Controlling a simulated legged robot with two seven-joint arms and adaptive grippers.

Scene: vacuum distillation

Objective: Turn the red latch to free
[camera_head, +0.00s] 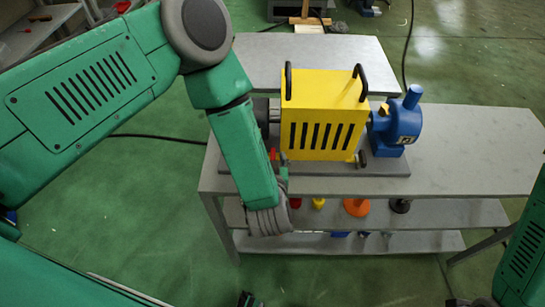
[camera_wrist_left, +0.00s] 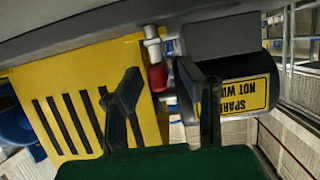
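The red latch (camera_wrist_left: 157,77) sits on a pale metal fitting beside the yellow slotted box (camera_wrist_left: 70,100) in the left wrist view. More red shows just behind the right-hand finger. My left gripper (camera_wrist_left: 162,72) is open, its two black fingers apart on either side of the latch; I cannot tell if either touches it. In the head view a small red part (camera_head: 273,153) shows at the left of the yellow box (camera_head: 320,105), by my green forearm, which hides most of the fitting and the fingers. My right arm shows only at the lower right edge; its gripper is out of view.
A blue pump-like unit (camera_head: 398,125) stands right of the yellow box, on a dark base on the grey bench (camera_head: 470,155). A dark cylinder with a yellow warning label (camera_wrist_left: 243,97) is close to the right-hand finger. Coloured items, including an orange one (camera_head: 357,207), sit on the lower shelf.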

